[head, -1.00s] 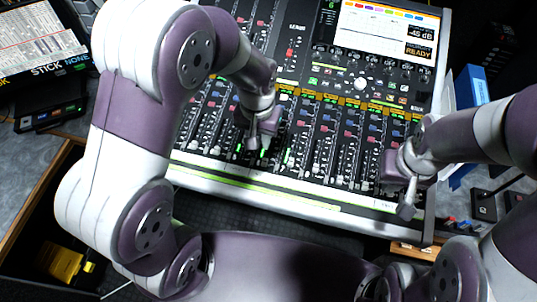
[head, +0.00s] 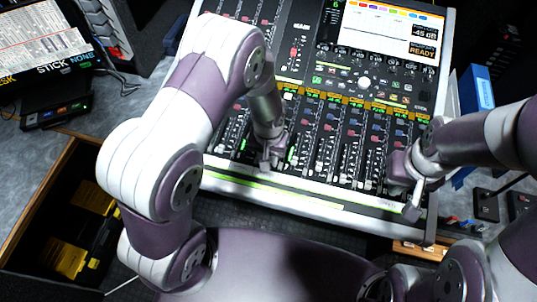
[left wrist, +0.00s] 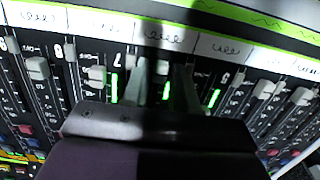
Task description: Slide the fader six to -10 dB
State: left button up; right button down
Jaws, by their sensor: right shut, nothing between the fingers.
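The mixing console (head: 330,200) has rows of channel faders along its front. Its screen (head: 385,28) shows "-45 dB" and "READY". My left gripper (head: 271,160) is low over the faders near the console's front edge. In the left wrist view its fingers (left wrist: 162,85) are apart, pointing toward the front edge, between the strips marked 7 and 5. A small pale fader cap (left wrist: 163,67) shows between the fingers, with no clear contact seen; its number is hidden. My right gripper (head: 411,208) is shut and empty by the console's front right corner.
Neighbouring fader caps (left wrist: 97,75) stand close beside the left fingers. A blue box (head: 477,90) is right of the console. At left are an open case with yellow items (head: 68,258) and a small black device (head: 55,110).

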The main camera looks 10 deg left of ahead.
pick_arm(q)
grip_shut()
jog(key=w, duration=0.5)
jog(key=shift+w+r, duration=0.3)
jog(key=shift+r, duration=0.1)
grip_release()
jog(key=shift+s, duration=0.1)
jog(key=shift+r, duration=0.1)
notch_tip(320, 180, up, 13)
jog(key=b, duration=0.1)
jog(key=shift+f, duration=0.2)
